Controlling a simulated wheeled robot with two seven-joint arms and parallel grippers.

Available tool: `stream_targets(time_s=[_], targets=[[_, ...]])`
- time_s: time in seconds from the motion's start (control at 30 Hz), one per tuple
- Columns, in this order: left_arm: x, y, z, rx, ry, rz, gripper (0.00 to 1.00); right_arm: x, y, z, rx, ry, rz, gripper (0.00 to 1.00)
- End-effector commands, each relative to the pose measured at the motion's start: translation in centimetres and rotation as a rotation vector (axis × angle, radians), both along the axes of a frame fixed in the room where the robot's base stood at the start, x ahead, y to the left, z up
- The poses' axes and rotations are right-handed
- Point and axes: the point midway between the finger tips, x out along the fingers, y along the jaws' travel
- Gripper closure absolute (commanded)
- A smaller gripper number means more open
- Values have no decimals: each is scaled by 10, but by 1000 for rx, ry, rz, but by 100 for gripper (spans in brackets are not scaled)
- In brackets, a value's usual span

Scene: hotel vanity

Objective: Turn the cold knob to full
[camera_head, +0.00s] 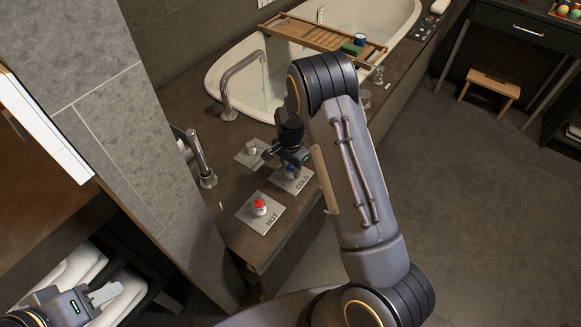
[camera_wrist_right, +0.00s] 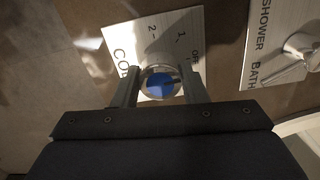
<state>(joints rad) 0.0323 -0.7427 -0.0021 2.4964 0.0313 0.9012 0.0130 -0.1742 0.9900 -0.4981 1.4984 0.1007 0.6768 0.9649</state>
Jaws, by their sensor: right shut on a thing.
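The cold knob (camera_wrist_right: 160,82) is round with a blue top and a metal rim, on a plate (camera_wrist_right: 150,40) marked COLD, OFF, 1 and 2. In the head view its blue top shows just below my right gripper (camera_head: 285,160), partly hidden by it. In the right wrist view the two fingers of my right gripper (camera_wrist_right: 161,88) stand on either side of the knob, shut on it. A dark pointer mark lies on the right part of the blue top. My left gripper (camera_head: 105,294) is at the lower left, away from the knob, with its finger gap unclear.
A red hot knob (camera_head: 259,207) on its HOT plate sits nearer the front. A shower/bath lever (camera_wrist_right: 302,48) is beside the cold plate. A faucet (camera_head: 232,85), a bathtub and a wooden tray (camera_head: 325,38) lie behind. A tiled wall stands left.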

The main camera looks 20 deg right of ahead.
Motion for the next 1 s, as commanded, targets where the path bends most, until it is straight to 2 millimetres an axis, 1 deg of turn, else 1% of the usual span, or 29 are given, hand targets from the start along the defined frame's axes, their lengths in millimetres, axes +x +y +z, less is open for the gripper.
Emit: stream_targets(time_s=[0.27, 1.0], targets=[[0, 0, -8, 0, 0, 0, 64, 0, -1, -1, 1, -2, 212, 84], [0, 0, -25, 0, 0, 0, 64, 0, -2, 0, 0, -4, 917, 84]])
